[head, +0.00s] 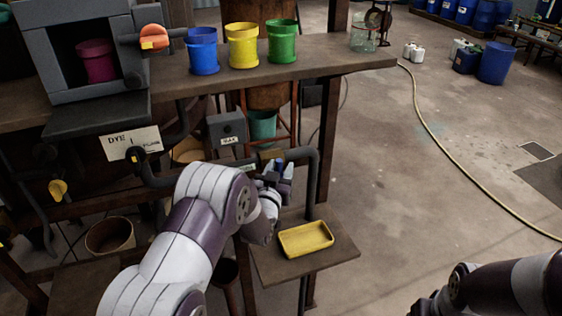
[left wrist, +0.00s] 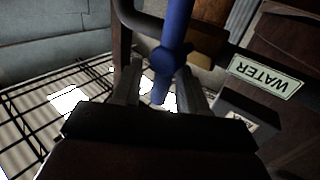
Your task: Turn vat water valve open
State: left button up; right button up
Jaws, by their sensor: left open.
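The blue water valve handle (left wrist: 172,55) stands between the two fingers of my left gripper (left wrist: 160,92) in the left wrist view. The fingers are open on either side of it; I cannot tell whether either touches it. A WATER label (left wrist: 264,77) appears upside down beside it. In the head view, my left gripper (head: 281,175) is at the dark pipe (head: 314,165) under the bench, and it largely hides the valve.
A yellow tray (head: 305,239) sits on a small shelf (head: 345,250) just below my left gripper. Blue (head: 202,52), yellow (head: 242,46) and green (head: 281,42) buckets stand on the bench above. A grey box (head: 227,130) is close left of the pipe. Open floor lies right.

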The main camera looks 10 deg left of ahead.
pick_arm(q)
jog(key=shift+w+a+r, duration=0.15)
jog(key=shift+a, duration=0.1)
jog(key=shift+w+d, duration=0.15)
jog(key=shift+w, duration=0.05)
grip_shut()
jog(key=shift+f+b, duration=0.25)
jog(key=shift+b, duration=0.1)
jog(key=f+n+y+b, duration=0.1)
jog(key=n+y+b, duration=0.3)
jog(key=n+b, duration=0.4)
jog(key=s+a+n+t+y+b, duration=0.1)
jog(key=n+y+b, duration=0.4)
jog(key=b, duration=1.4)
jog(key=a+f+n+t+y+b, duration=0.1)
jog(key=n+y+b, duration=0.3)
jog(key=n+b, duration=0.8)
jog(key=shift+s+a+f+y+b, duration=0.15)
jog(key=shift+f+y+b, duration=0.25)
jog(key=shift+b, duration=0.85)
pick_arm(e)
notch_tip(320, 180, down, 42)
jog(key=shift+s, duration=0.2)
pick_arm(q)
jog(key=shift+s+r, duration=0.1)
pick_arm(e)
jog(key=shift+a+r, duration=0.1)
